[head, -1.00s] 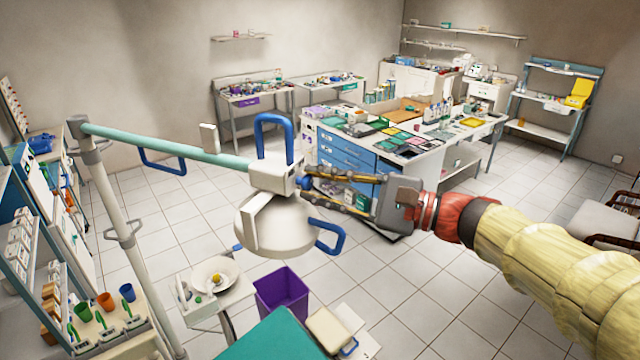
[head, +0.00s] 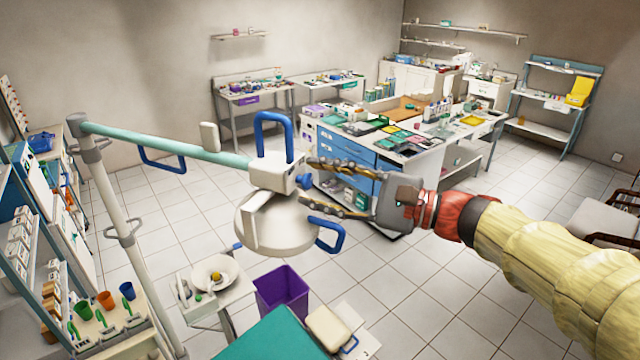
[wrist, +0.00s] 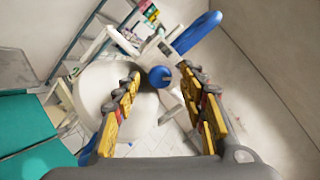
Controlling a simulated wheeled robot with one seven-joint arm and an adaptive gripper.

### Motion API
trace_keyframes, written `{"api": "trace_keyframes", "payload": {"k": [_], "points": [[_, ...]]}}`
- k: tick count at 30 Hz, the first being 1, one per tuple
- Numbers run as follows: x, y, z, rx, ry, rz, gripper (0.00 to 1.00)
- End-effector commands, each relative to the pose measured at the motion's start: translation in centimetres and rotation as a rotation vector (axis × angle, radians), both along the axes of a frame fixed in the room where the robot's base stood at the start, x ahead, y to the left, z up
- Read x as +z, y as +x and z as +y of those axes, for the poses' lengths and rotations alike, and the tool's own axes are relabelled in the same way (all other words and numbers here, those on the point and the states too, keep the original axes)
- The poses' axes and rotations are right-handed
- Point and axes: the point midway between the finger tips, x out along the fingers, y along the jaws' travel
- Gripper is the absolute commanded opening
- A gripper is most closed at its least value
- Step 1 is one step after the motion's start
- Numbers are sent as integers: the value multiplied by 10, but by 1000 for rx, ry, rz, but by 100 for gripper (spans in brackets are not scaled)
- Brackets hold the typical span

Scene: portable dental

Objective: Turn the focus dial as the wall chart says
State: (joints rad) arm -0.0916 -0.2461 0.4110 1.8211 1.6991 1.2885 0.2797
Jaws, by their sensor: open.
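The lamp head (head: 277,220) is a cream dome with a white box on top, hung from a teal arm. The focus dial (head: 304,182) is a small blue knob on the box's right side. In the wrist view the dial (wrist: 160,77) shows between my two fingertips. My gripper (head: 308,182) is open, with one finger above and one below the dial in the head view. I see gaps between the fingers and the dial in the wrist view. A board with coloured marks (head: 12,108) at the far left wall may be the chart; it is too oblique to read.
Blue loop handles (head: 273,127) stand on the lamp's top and right side (head: 331,238). The lamp's cream pole (head: 125,230) is at left. A purple bin (head: 283,292) and a basin (head: 214,274) are below. A cluttered counter stands behind my gripper.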

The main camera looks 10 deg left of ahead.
Motion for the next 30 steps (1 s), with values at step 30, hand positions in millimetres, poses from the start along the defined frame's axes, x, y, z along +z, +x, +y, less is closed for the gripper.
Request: {"api": "trace_keyframes", "payload": {"k": [30], "points": [[0,-26,-117,0,0,0,42]]}}
